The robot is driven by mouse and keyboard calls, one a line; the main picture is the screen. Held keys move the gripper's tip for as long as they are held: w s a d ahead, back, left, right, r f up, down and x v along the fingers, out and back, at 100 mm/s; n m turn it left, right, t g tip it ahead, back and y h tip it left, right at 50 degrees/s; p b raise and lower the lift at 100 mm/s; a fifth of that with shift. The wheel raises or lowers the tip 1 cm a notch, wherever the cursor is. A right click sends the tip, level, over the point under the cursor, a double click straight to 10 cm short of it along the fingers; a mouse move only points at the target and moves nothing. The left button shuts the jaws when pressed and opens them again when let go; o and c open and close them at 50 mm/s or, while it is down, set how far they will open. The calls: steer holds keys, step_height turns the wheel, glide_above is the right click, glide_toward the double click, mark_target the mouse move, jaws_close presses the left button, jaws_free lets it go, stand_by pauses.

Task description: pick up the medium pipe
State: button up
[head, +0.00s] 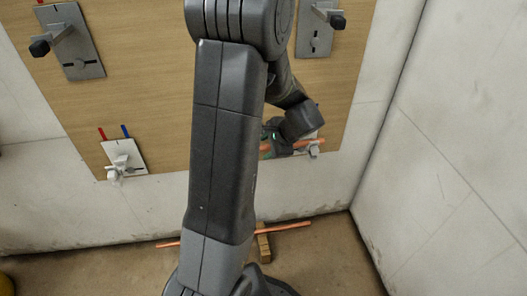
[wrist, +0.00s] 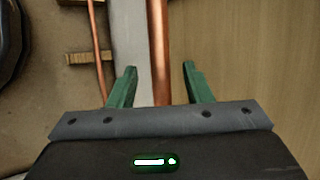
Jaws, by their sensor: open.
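One copper pipe (wrist: 161,40) lies between the two green fingers of my open gripper (wrist: 160,68) in the wrist view, with a gap on each side. In the head view its orange-copper length (head: 302,144) shows beside my gripper (head: 275,146), near the lower right bracket of the board. Another copper pipe (head: 292,226) lies low over the floor in the head view, partly hidden behind my arm. It also shows, looking thinner, at the left of the wrist view (wrist: 97,45). I cannot tell from size which one is the medium pipe.
A wooden board (head: 160,100) on the wall carries grey brackets at upper left (head: 75,45) and upper right (head: 316,32), and a white one at lower left (head: 122,157). A wood block (head: 263,245) stands under the floor pipe. A side wall (head: 450,150) closes the right.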

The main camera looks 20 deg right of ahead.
jaws_close()
